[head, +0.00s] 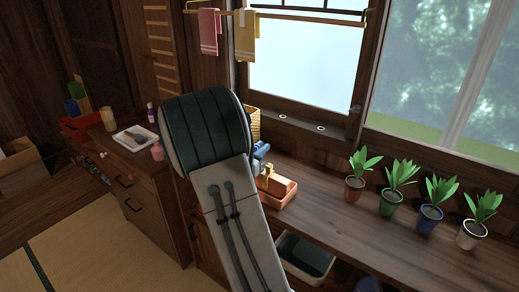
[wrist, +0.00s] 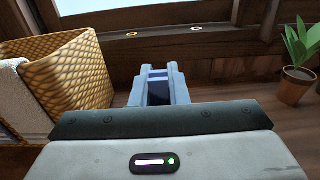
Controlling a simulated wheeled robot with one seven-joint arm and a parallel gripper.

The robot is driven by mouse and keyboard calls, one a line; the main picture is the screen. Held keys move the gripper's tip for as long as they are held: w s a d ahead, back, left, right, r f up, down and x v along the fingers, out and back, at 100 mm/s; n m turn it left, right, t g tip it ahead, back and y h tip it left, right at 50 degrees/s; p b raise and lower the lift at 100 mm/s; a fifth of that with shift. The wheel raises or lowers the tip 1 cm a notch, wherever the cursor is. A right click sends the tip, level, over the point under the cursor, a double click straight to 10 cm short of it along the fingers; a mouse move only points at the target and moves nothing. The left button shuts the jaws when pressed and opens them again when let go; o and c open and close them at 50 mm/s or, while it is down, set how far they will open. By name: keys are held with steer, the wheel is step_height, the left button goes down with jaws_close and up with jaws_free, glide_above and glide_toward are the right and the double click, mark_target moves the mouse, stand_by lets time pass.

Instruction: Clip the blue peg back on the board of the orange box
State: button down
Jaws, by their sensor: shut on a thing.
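The orange box (head: 276,193) stands on the wooden counter, just right of my arm, which hides part of it. My gripper (head: 262,150) shows as a blue-grey shape above and behind the box. In the wrist view its two pale blue fingers (wrist: 159,70) are close together. A dark blue piece (wrist: 160,92) between them appears to be the blue peg, mostly hidden. The box and its board are not visible in the wrist view.
A woven basket (wrist: 75,75) with a white cloth stands left of my gripper. Several potted plants (head: 354,190) line the counter to the right, with bare wood before them. A window sill (head: 300,128) runs behind.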

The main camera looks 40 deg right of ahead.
steer(key=shift+f+b, duration=1.95)
steer(key=shift+f, duration=0.5)
stand_by(1.4)
steer(key=c, duration=0.9)
jaws_free()
steer(key=shift+o, duration=0.2)
steer(key=shift+r, duration=0.15)
steer(key=shift+r+p, duration=2.35)
steer(key=shift+r, duration=0.6)
